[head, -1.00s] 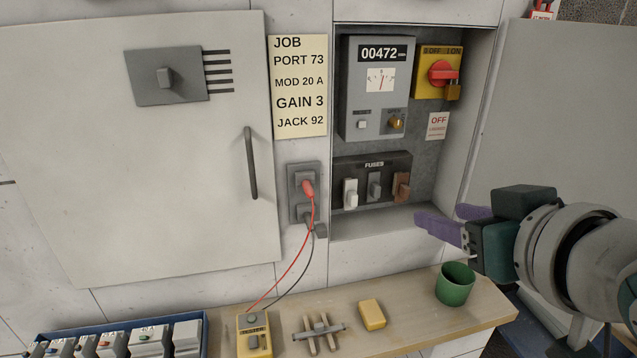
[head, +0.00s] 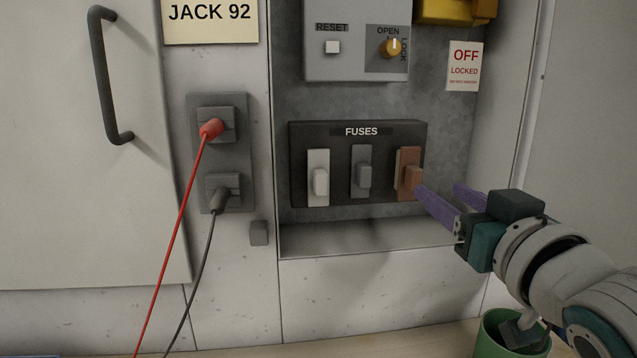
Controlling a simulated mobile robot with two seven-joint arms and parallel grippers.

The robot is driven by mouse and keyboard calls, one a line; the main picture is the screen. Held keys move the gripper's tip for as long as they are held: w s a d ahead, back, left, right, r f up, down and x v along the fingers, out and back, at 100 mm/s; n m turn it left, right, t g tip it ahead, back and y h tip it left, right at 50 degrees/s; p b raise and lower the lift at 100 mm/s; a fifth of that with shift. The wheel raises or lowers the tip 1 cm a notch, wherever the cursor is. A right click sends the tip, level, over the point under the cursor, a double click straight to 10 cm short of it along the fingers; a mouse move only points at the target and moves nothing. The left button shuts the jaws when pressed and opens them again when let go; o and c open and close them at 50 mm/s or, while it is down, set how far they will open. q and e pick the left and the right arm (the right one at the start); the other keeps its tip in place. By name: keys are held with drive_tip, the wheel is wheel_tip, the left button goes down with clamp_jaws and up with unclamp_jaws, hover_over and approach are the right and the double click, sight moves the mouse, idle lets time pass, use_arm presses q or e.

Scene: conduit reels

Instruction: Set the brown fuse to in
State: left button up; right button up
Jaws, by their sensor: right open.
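The brown fuse (head: 407,174) is the rightmost of three fuses on the dark FUSES block (head: 360,134) in the recess. My right gripper (head: 437,195) comes in from the right, with two purple fingers spread apart and empty. The tip of its left finger is close to the lower right of the brown fuse's grip; I cannot tell whether it touches. My left gripper is not in view.
A white fuse (head: 319,180) and a grey fuse (head: 361,173) stand left of the brown one. The recess's right wall (head: 502,120) and bottom ledge (head: 345,238) are near my right arm. Red and black leads (head: 176,235) hang at left. A green cup (head: 497,341) stands below my arm.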

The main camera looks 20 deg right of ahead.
sight(418, 176)
drive_tip(key=b+x, duration=0.2)
drive_tip(key=x, duration=0.6)
drive_tip(key=shift+c, duration=1.4)
clamp_jaws()
